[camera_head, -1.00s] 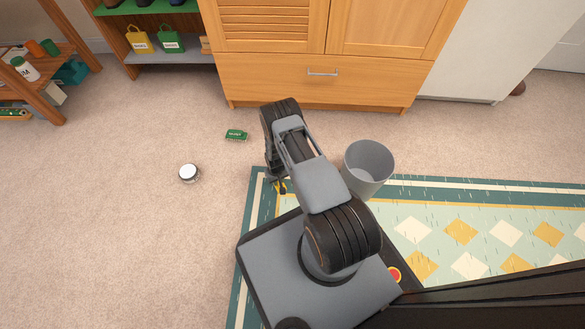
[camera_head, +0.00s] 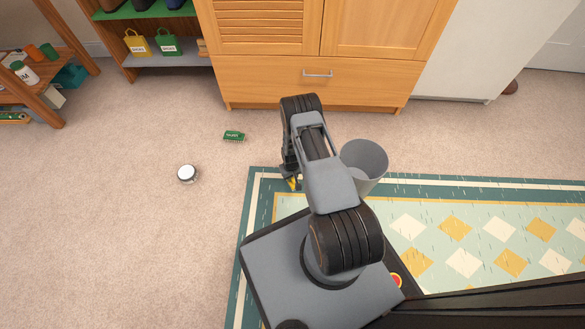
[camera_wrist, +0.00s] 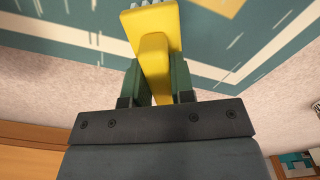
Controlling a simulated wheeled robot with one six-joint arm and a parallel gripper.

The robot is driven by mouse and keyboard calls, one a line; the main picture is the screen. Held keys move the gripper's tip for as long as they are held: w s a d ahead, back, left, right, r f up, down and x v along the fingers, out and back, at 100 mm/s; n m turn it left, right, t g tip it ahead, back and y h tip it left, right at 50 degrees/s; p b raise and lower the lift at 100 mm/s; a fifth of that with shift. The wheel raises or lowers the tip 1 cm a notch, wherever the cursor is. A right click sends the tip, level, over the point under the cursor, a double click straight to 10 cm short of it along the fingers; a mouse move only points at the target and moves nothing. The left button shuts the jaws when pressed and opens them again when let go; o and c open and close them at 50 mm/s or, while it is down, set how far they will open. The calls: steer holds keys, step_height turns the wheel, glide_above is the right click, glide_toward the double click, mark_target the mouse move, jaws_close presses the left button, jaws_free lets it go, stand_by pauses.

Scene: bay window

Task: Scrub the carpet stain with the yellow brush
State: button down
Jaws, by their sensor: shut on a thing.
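The yellow brush (camera_wrist: 152,48) is held by its handle between the fingers of my gripper (camera_wrist: 158,85) in the wrist view, with pale bristles just showing at its far end. In the head view my gripper (camera_head: 289,180) is low by the rug's left back corner, mostly hidden by my arm. A bit of the yellow brush (camera_head: 293,185) shows there. The patterned rug (camera_head: 408,183) has a teal border, and the border also shows beyond the brush in the wrist view (camera_wrist: 75,28). I cannot make out a stain in either view. Whether the bristles touch the rug is unclear.
A grey bin (camera_head: 364,163) stands at the rug's back edge, close right of my arm. A green packet (camera_head: 234,136) and a round white-topped object (camera_head: 187,174) lie on the beige carpet (camera_head: 120,230). A wooden cabinet (camera_head: 312,84) stands behind. The left floor is mostly clear.

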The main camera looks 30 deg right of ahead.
steer(key=shift+a+r+p, duration=0.2)
steer(key=shift+r+p, duration=0.35)
steer(key=shift+r, duration=0.35)
steer(key=shift+s+r+p, duration=0.1)
steer(key=shift+r+p, duration=1.15)
steer(key=shift+r, duration=0.55)
